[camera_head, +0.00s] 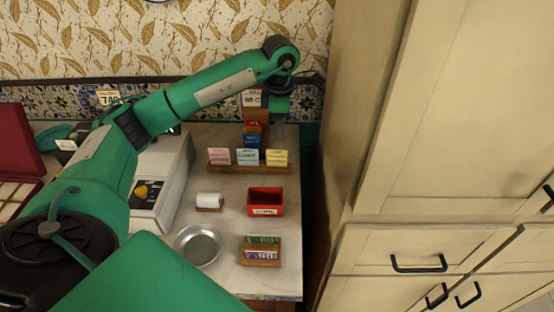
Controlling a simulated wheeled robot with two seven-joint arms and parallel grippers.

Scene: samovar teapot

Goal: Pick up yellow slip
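The yellow slip (277,157) stands upright at the right end of a wooden holder (246,168) at the back of the counter. A light blue slip (247,157) and a pink slip (219,156) stand to its left in the same row. My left arm reaches in from the left. Its gripper (278,130) points down and appears just above or behind the yellow slip, with a small gap in the picture. The fingertips are small and dark, and their opening is unclear. My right gripper is not in view.
A red box (265,201), a paper roll (208,200), a round metal dish (198,246) and a holder with green and purple slips (261,251) stand on the counter (228,275). A tall cabinet (400,180) rises close on the right.

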